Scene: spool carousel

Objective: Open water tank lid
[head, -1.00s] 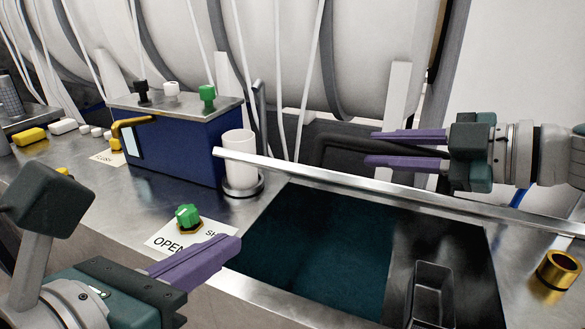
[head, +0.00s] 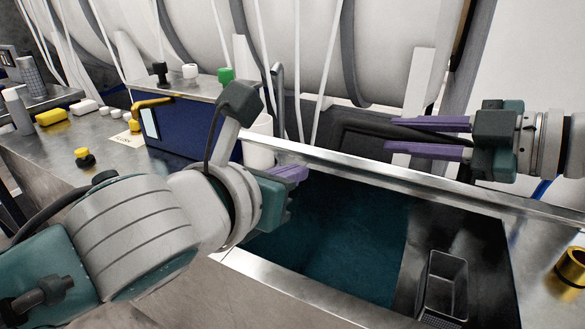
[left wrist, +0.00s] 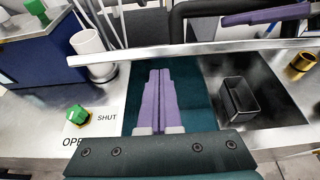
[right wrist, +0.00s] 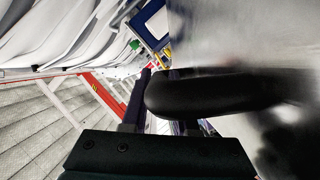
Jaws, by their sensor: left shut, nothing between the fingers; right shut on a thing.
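The water tank opening (head: 330,235) shows dark teal water. The lid (head: 400,180) stands raised at the tank's far side, seen nearly edge-on as a long metal strip. A black bar handle (right wrist: 220,92) lies beyond that strip. My right gripper (head: 388,135) is shut on the handle, which fills the right wrist view. My left gripper (head: 300,172) is shut and empty above the tank opening, on the near side of the lid. Its closed purple fingers (left wrist: 160,72) point toward the lid in the left wrist view. A gap to the lid cannot be judged.
A black basket (head: 445,285) sits at the tank's right part. A brass ring (head: 572,268) stands on the right counter. A white cup (head: 258,150) and blue box (head: 185,130) stand left. A green knob (left wrist: 79,115) sits by the OPEN/SHUT label (left wrist: 105,120).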

